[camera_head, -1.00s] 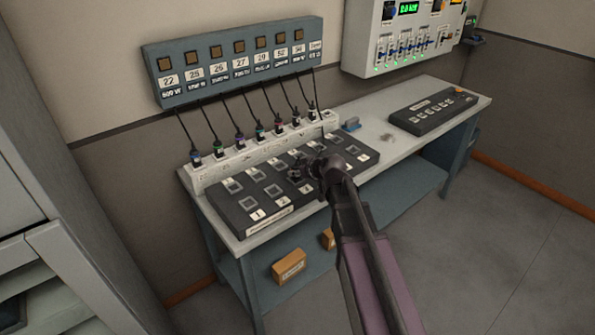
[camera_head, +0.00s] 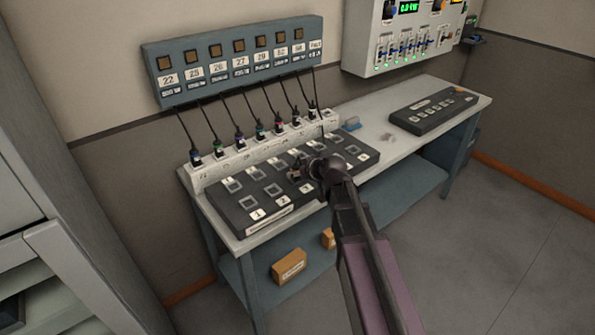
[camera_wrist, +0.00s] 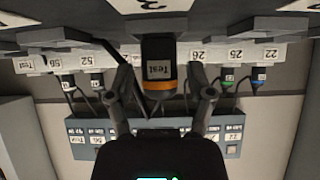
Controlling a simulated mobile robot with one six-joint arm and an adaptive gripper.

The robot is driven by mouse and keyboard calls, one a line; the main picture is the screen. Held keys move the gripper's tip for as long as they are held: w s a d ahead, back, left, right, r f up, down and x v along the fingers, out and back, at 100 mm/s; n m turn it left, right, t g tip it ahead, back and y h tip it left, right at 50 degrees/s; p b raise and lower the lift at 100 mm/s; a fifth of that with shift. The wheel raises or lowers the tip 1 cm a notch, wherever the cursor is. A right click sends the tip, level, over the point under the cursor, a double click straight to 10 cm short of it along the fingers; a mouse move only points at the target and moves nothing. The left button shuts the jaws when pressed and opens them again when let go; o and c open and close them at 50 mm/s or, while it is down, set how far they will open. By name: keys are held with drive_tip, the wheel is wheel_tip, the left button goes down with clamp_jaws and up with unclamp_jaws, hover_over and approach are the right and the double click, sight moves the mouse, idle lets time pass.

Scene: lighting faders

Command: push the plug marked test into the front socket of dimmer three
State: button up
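The plug marked Test (camera_wrist: 158,72) is a dark body with an orange band and a white label, upside down in the wrist view. It stands just under the label 3 (camera_wrist: 152,5), its top end against or very near the dark panel edge; how deep it sits is hidden. My gripper (camera_wrist: 160,76) has one finger on each side of the plug, with a narrow gap showing on both sides. In the head view my gripper (camera_head: 305,167) is over the black dimmer pack (camera_head: 236,207), near its third label, and the plug cannot be made out.
A white strip (camera_head: 250,156) behind the pack holds several plugs with cables up to a grey wall box (camera_head: 235,85). A black fader desk (camera_head: 433,110) lies on the bench's right end. Bare bench top (camera_head: 385,145) lies between. A wall panel (camera_head: 400,45) hangs above.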

drive_tip(key=shift+r, duration=0.2)
idle(0.4)
wheel_tip(320, 180, up, 13)
drive_tip(key=p, duration=1.4)
drive_tip(key=shift+w+d+b, duration=0.1)
drive_tip(key=shift+w+d, duration=0.15)
drive_tip(key=shift+w, duration=0.45)
drive_tip(key=shift+w+d+b, duration=0.15)
drive_tip(key=shift+w+d, duration=0.15)
drive_tip(key=shift+w, duration=0.45)
drive_tip(key=shift+w+d+b, duration=0.1)
drive_tip(key=shift+w+d, duration=0.15)
drive_tip(key=shift+w, duration=0.45)
drive_tip(key=s+d+f+m+g+h, duration=0.2)
drive_tip(key=s+d+g, duration=0.1)
drive_tip(key=s, duration=0.5)
drive_tip(key=s+d+f+m+g+h, duration=0.2)
drive_tip(key=s+d+f+g, duration=0.1)
drive_tip(key=s, duration=0.6)
drive_tip(key=s+d+f+m+g+h, duration=0.2)
drive_tip(key=s+d, duration=0.3)
drive_tip(key=s, duration=0.4)
drive_tip(key=shift+s+f+m+g, duration=0.2)
drive_tip(key=shift+f+m+g, duration=0.3)
drive_tip(key=shift+f, duration=0.05)
